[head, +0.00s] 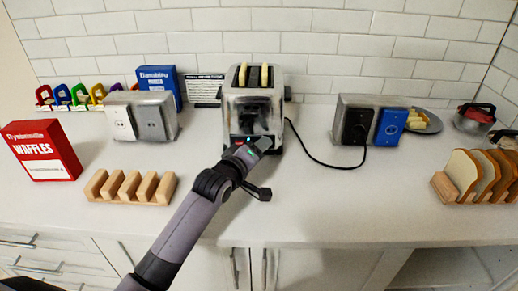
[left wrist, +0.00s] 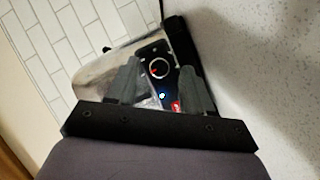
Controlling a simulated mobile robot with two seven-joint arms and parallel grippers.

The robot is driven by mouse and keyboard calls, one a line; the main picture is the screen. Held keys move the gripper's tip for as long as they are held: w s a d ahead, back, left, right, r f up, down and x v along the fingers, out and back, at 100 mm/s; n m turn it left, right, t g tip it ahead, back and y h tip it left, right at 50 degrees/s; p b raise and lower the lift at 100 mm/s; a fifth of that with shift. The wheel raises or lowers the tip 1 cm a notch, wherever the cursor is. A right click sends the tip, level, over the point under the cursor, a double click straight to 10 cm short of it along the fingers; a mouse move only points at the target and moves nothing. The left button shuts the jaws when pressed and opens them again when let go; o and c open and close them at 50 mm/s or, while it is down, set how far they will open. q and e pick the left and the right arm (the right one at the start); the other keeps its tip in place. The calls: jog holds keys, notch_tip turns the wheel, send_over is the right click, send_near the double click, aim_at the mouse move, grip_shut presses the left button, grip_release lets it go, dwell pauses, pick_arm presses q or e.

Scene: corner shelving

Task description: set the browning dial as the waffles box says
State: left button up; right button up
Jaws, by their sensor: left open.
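The red waffles box (head: 43,151) stands at the left of the counter; its small print is too small to read. The chrome toaster (head: 251,104) stands at the back centre with two light slices (head: 254,76) in its top. My left gripper (head: 255,146) is open at the lower front of the toaster and hides part of its panel. In the left wrist view the dial (left wrist: 159,68), a pale ring with a red mark, shows on the black panel beyond the open fingers (left wrist: 160,88). A blue light and a red spot sit below it. I cannot tell whether the fingers touch anything. My right gripper is not in view.
An empty wooden rack (head: 131,187) lies left of my arm; a bread rack (head: 474,178) stands at the right. A blue box (head: 160,83) is at the back left. A black cord (head: 322,163) runs from the toaster to the right outlet block (head: 356,124). The front counter is mostly clear.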

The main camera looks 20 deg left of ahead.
pick_arm(q)
jog(key=shift+w+d+f, duration=0.1)
jog(key=shift+w, duration=0.4)
jog(key=shift+c, duration=0.3)
grip_shut()
